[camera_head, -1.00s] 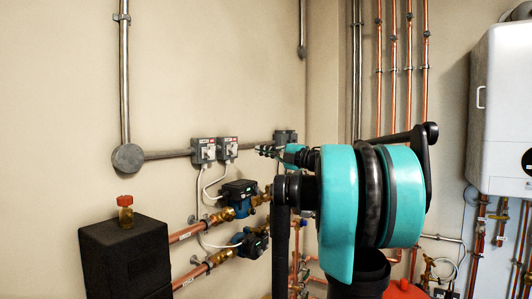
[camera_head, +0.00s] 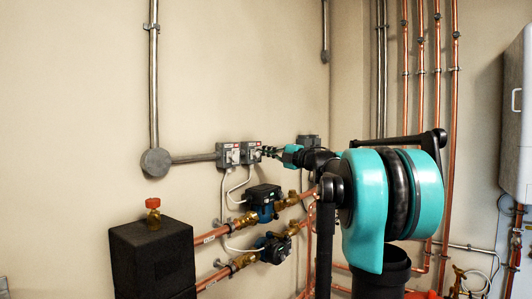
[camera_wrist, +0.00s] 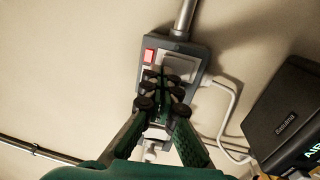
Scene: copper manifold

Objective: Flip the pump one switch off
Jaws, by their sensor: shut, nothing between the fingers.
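Two grey switch boxes with pale faces and small red marks sit side by side on the wall in the head view: a left one (camera_head: 228,155) and a right one (camera_head: 251,152). I cannot read which is pump one. My gripper (camera_head: 267,152) is shut and empty, at the right edge of the right box. In the wrist view my gripper (camera_wrist: 161,88) lies in front of a switch box (camera_wrist: 202,55) with a red piece (camera_wrist: 149,56) and a white plate (camera_wrist: 178,68). The fingers hide the plate's lower part, so the switch position and any contact cannot be told.
A third grey box (camera_head: 308,143) is on the wall behind my arm. Below are two dark pumps (camera_head: 263,198) (camera_head: 274,248) on copper pipes, with white cables up to the boxes. A black block (camera_head: 152,258) with a red-capped fitting (camera_head: 153,211) stands lower left.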

